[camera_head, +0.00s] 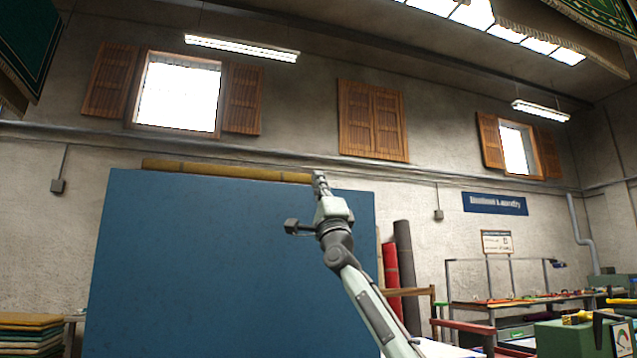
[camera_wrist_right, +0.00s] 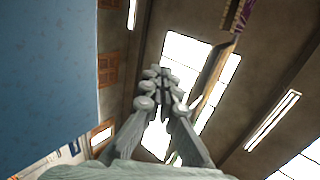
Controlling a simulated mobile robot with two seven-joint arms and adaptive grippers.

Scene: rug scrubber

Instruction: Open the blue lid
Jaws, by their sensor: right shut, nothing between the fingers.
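The blue lid (camera_head: 230,265) stands raised as a large upright panel in the left and middle of the head view. A yellow-brown bar (camera_head: 225,171) shows along its top edge. The lid also fills the left side of the right wrist view (camera_wrist_right: 45,70). My right gripper (camera_head: 320,180) is up at the lid's top right, in front of it in the picture, with its fingers pointing upward. In the right wrist view its fingers (camera_wrist_right: 158,85) are together and empty. I cannot tell whether it touches the lid. My left gripper is not in view.
Rolled rugs, one red (camera_head: 391,275) and one grey (camera_head: 407,275), stand right of the lid. A workbench (camera_head: 520,303) with tools is at the right. A stack of folded rugs (camera_head: 30,335) is at lower left. The space above the gripper is open.

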